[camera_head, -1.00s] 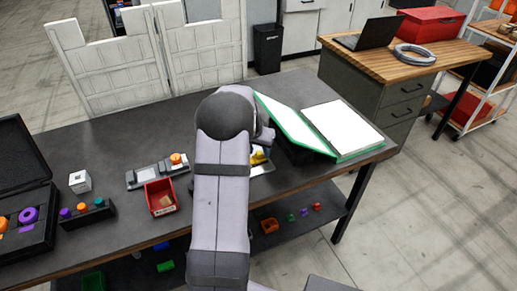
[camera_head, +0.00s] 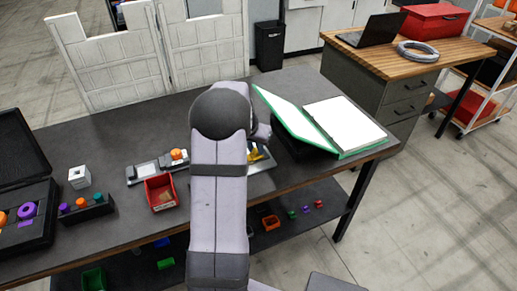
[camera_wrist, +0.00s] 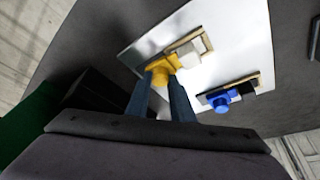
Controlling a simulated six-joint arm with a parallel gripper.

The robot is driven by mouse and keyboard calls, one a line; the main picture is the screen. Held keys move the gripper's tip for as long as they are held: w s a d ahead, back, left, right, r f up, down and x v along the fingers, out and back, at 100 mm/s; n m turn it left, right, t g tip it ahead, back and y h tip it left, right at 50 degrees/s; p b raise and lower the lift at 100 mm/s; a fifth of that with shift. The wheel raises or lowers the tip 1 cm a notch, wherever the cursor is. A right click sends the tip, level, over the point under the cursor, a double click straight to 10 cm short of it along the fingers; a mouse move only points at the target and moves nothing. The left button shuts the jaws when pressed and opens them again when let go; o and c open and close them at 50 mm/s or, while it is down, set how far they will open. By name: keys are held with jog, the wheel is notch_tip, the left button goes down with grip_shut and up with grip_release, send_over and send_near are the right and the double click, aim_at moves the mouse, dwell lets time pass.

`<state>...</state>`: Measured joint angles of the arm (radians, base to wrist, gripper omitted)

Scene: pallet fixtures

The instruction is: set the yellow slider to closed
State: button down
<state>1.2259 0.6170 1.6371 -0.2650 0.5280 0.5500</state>
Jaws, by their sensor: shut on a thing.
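The yellow slider (camera_wrist: 160,69) shows in the wrist view on a white plate (camera_wrist: 225,50), beside a pale block on a tan track (camera_wrist: 189,45). My gripper (camera_wrist: 162,88) has its two blue-grey fingers on either side of the yellow knob and is shut on it. In the head view a little of the yellow (camera_head: 254,155) shows beside my arm, which hides most of the plate. A blue slider (camera_wrist: 219,101) with a dark block sits on its own tan track on the same plate, apart from my fingers.
A red bin (camera_head: 160,193) and a grey fixture with an orange knob (camera_head: 178,155) lie to the left. The table's back middle is clear.

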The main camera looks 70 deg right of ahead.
jog(key=shift+w+a, duration=0.15)
jog(key=c, duration=1.5)
grip_release()
jog(key=shift+c, duration=0.2)
jog(key=shift+w, duration=0.1)
jog(key=b+v, duration=0.2)
jog(key=v, duration=0.5)
jog(key=shift+r, duration=0.2)
jog(key=shift+a, duration=0.1)
